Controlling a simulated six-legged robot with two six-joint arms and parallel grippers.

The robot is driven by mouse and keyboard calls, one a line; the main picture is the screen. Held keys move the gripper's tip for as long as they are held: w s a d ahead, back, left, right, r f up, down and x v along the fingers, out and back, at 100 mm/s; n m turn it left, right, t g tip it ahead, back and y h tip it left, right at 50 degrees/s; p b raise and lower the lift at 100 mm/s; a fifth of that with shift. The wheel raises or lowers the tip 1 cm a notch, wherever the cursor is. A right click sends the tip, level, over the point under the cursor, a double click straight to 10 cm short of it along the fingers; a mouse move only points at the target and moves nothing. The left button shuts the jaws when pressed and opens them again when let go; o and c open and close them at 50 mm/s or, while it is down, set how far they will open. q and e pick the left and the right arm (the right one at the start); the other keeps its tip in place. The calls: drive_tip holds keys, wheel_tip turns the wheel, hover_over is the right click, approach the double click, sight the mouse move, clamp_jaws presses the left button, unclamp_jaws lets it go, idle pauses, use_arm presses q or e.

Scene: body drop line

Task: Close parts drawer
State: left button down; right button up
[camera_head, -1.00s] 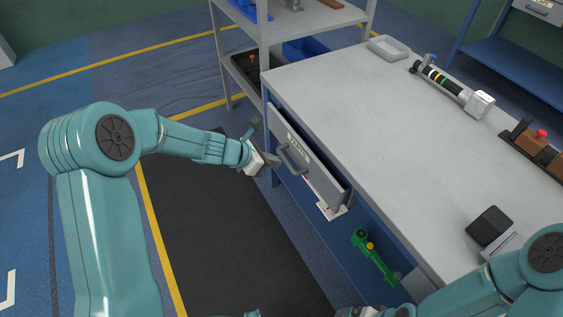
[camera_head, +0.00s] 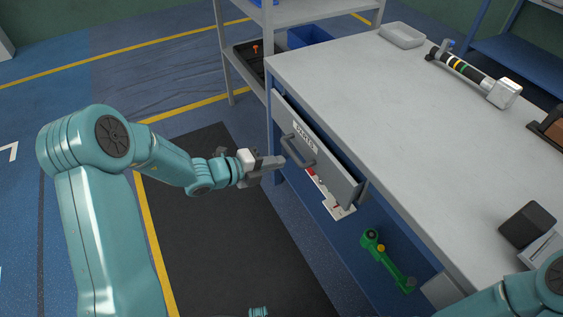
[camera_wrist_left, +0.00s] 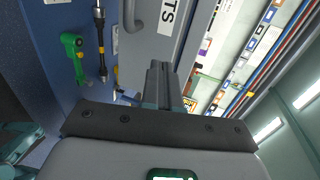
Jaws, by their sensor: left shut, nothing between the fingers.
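The parts drawer (camera_head: 325,165) is a grey front with a white "PARTS" label and a bar handle (camera_head: 298,151). It stands partly open, with a gap between its front and the workbench. My left gripper (camera_head: 279,162) is shut and empty, its fingertips pointing at the drawer front close to the handle's left side. I cannot tell whether they touch it. In the left wrist view the shut fingers (camera_wrist_left: 158,78) lie over the lower part of the drawer front (camera_wrist_left: 165,45), and the handle (camera_wrist_left: 130,14) is to their upper left. My right gripper is out of view.
A green tool (camera_head: 386,262) hangs on the blue panel below. Grey shelving (camera_head: 232,75) stands behind. The dark floor mat (camera_head: 215,240) is clear.

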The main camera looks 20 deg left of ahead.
sight(320, 149)
use_arm(q)
drive_tip(key=x, duration=0.3)
drive_tip(key=b+x, duration=0.1)
drive_tip(key=x, duration=0.6)
drive_tip(key=shift+s+d+r, duration=0.1)
drive_tip(key=shift+d+r, duration=0.15)
drive_tip(key=shift+r, duration=0.15)
drive_tip(key=shift+w+d, duration=0.2)
drive_tip(key=shift+w, duration=0.25)
drive_tip(key=shift+d, duration=0.1)
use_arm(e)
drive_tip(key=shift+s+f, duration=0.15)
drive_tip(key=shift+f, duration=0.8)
use_arm(q)
drive_tip(key=shift+w+d+r, duration=0.15)
drive_tip(key=shift+w+d, duration=0.1)
drive_tip(key=shift+w, duration=0.15)
drive_tip(key=shift+w+d, duration=0.85)
drive_tip(key=shift+w, duration=0.3)
drive_tip(key=shift+s, duration=0.1)
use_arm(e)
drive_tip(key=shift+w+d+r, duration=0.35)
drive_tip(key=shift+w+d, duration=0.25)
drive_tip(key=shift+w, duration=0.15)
use_arm(q)
drive_tip(key=shift+a, duration=0.1)
